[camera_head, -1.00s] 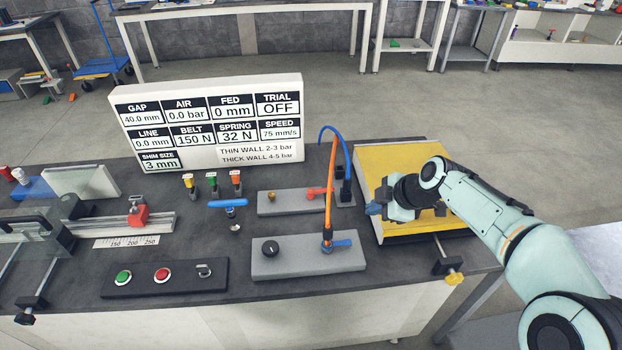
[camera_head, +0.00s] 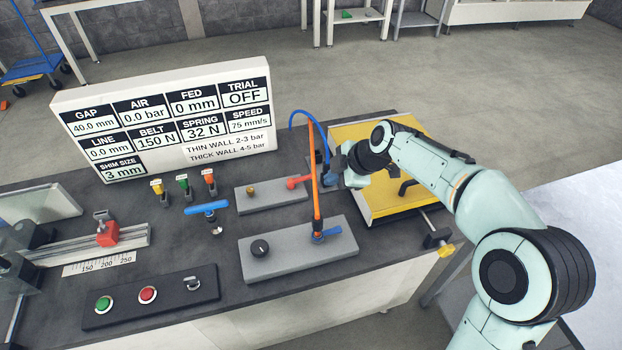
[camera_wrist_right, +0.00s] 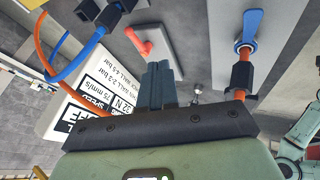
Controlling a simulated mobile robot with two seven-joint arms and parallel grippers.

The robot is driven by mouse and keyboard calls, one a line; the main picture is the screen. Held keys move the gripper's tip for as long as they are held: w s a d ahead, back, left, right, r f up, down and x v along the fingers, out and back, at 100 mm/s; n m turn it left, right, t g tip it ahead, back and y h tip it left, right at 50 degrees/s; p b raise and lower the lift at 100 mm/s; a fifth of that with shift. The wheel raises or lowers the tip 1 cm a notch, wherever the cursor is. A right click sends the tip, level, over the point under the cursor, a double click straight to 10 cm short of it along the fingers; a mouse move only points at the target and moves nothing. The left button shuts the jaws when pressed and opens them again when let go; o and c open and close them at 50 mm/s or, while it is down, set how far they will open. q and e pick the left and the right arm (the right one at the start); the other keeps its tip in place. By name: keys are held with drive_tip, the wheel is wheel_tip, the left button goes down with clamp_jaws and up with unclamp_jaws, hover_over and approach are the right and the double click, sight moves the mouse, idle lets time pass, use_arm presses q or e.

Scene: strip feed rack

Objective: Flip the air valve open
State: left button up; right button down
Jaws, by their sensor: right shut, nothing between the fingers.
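A grey block with a red lever (camera_head: 299,181) and a brass fitting lies near the back of the bench. The red lever also shows in the wrist view (camera_wrist_right: 138,41). A second grey block in front carries a black knob and a blue lever (camera_head: 328,235), also in the wrist view (camera_wrist_right: 250,30). No label shows which lever is the air valve. My right gripper (camera_head: 331,183) is shut and empty, just right of the red lever and apart from it. Its closed blue fingers show in the wrist view (camera_wrist_right: 159,85). My left gripper is out of view.
An orange hose (camera_head: 315,190) and a blue hose (camera_head: 311,117) arch close to my right gripper. A yellow-topped box (camera_head: 365,132) lies under my right arm. The display board (camera_head: 165,120) reads AIR 0.0 bar. A blue T-handle (camera_head: 207,207) stands left.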

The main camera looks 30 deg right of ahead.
sight(301, 180)
drive_tip(key=x, duration=0.8)
drive_tip(key=shift+w+a+f+p, duration=0.1)
drive_tip(key=shift+a+f+p, duration=0.05)
drive_tip(key=shift+f+p, duration=0.15)
drive_tip(key=w, duration=0.1)
drive_tip(key=w+p, duration=0.1)
drive_tip(key=w+f, duration=0.1)
drive_tip(key=shift+w+d, duration=0.1)
drive_tip(key=shift+d, duration=0.25)
drive_tip(key=shift+w+d+f+p, duration=0.15)
drive_tip(key=shift+w+p, duration=0.2)
drive_tip(key=shift+w, duration=0.2)
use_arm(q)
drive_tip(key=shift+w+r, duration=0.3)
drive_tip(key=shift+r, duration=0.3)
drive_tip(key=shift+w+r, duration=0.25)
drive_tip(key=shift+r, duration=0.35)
